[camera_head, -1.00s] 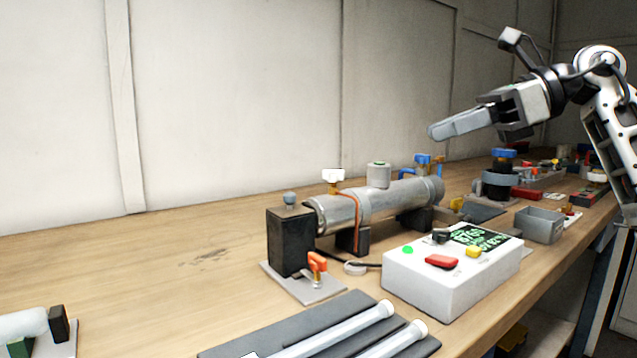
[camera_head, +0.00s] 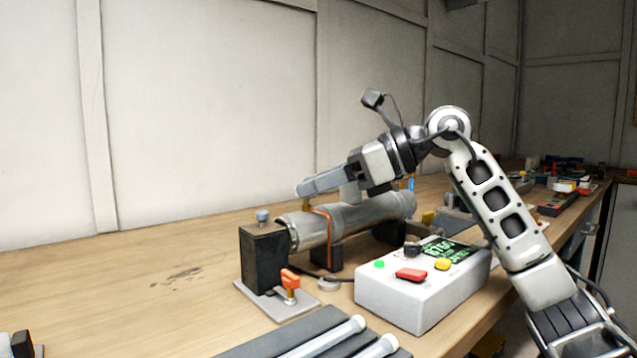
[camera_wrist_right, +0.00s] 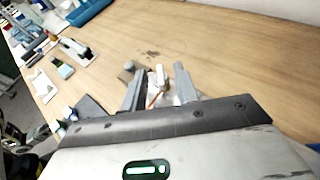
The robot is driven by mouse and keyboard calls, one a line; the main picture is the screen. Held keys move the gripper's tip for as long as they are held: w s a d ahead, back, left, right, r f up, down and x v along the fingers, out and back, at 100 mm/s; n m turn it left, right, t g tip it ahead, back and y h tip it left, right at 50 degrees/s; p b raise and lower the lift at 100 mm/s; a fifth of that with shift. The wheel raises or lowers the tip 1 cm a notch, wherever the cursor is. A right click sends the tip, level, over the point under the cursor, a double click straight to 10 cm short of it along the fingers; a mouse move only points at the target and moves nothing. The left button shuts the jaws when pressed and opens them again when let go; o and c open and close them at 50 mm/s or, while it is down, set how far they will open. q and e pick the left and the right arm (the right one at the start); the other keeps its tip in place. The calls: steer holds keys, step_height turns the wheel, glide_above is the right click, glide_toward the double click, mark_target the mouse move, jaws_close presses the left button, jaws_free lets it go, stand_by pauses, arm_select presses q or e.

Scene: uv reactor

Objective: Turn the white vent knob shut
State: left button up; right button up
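My right gripper (camera_head: 304,188) is over the left end of the metal reactor cylinder (camera_head: 352,220), fingers pointing left. The fingers cover the white vent knob in the head view; only its brass stem (camera_head: 306,205) shows just below them. In the right wrist view the white knob (camera_wrist_right: 160,74) shows between the two separated fingers of the right gripper (camera_wrist_right: 160,78), with a gap on each side. The gripper is open, and I see no contact with the knob.
A white control box (camera_head: 405,298) with coloured buttons stands in front of the reactor. A black block (camera_head: 264,258) and an orange-handled valve (camera_head: 290,281) are at its left end. White tubes (camera_head: 325,337) lie nearer. The bench at left is mostly clear.

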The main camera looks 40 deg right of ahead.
jaws_close()
